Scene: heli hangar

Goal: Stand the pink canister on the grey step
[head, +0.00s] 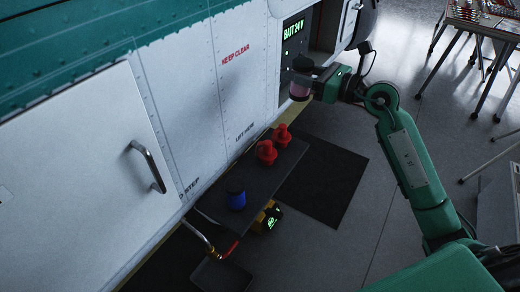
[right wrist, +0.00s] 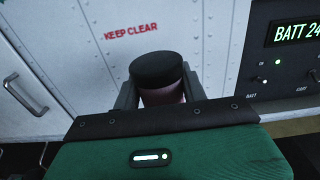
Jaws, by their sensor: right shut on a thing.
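The pink canister (head: 299,91) has a dark lid and is held upright in the air by my right gripper (head: 305,83), in front of the helicopter's white side. In the right wrist view the canister (right wrist: 164,95) sits between the two fingers, its lid uppermost and its lower part hidden by my gripper body. The dark grey step (head: 262,180) runs along the helicopter's side, lower and to the left of the canister. The canister is clear of the step. My left gripper is not in view.
On the step stand a blue canister (head: 236,195) and two red objects (head: 266,152) (head: 282,136). Bare step shows between the blue canister and the nearer red object. A yellow device (head: 267,217) is beside the step. A handle (head: 149,166) sticks out from the white door.

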